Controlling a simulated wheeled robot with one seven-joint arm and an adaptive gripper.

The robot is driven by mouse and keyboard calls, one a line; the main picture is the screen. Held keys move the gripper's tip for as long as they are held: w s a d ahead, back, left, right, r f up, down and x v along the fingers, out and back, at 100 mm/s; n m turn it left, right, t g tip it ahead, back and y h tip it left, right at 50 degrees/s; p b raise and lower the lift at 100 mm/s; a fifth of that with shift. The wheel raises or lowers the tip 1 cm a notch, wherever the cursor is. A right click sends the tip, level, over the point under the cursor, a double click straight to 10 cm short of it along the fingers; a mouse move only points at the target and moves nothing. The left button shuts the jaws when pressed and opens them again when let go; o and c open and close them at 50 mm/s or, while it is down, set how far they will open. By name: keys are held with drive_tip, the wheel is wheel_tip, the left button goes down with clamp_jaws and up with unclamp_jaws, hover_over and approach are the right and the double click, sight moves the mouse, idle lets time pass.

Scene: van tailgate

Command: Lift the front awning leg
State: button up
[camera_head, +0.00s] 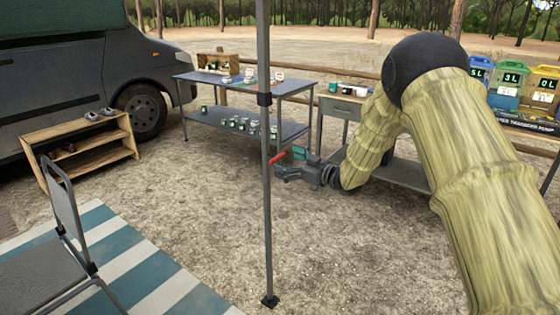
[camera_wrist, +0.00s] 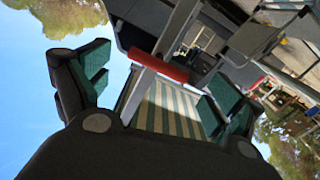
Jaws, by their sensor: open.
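The front awning leg (camera_head: 266,210) is a thin grey upright pole in the middle of the head view, with its small dark foot on the gravel. A dark collar sits partway up it, and a red handle (camera_head: 278,157) sticks out lower down. My gripper (camera_head: 286,164) is open beside the leg, close to the red handle. In the wrist view, the red handle (camera_wrist: 158,65) and the grey leg (camera_wrist: 180,30) lie ahead of the gap between my two green-padded fingers (camera_wrist: 155,95). I see no clear contact.
A chair (camera_head: 65,215) stands on a striped mat (camera_head: 150,270) at the left. A wooden shelf (camera_head: 80,150) is by the dark van (camera_head: 70,80). A table with jars (camera_head: 240,90) is behind the leg. Bins (camera_head: 510,80) stand at the right. Bare gravel surrounds the foot.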

sight(279, 158)
drive_tip(key=shift+x, duration=1.6)
drive_tip(key=shift+c, duration=0.3)
drive_tip(key=c, duration=1.1)
wheel_tip(279, 158, up, 13)
drive_tip(key=p, duration=0.6)
drive_tip(key=shift+f+p, duration=0.2)
drive_tip(key=shift+p, duration=0.15)
drive_tip(key=shift+a, duration=0.1)
drive_tip(key=o, duration=1.2)
drive_tip(key=shift+r, duration=0.1)
drive_tip(key=shift+c, duration=0.2)
drive_tip(key=shift+s, duration=0.1)
drive_tip(key=v, duration=1.2)
